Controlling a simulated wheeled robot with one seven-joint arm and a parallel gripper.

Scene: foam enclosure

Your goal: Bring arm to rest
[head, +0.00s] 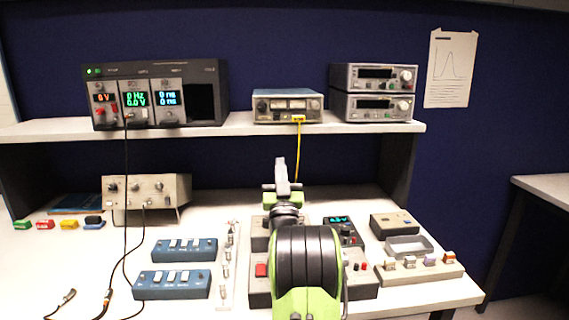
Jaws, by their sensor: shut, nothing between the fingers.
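My arm, green and black, reaches up from the bottom middle over the white bench (80,270). My gripper (281,162) is at its far end, above the bench and below the shelf's front edge. The gripper looks narrow and shut, with nothing seen in it.
A shelf (235,124) carries a rack (150,92) with lit displays and several meters. Blue switch boxes (185,250) stand left of my arm, a grey tray (408,246) right. A black cable (126,200) hangs at left. Bare bench shows at front left.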

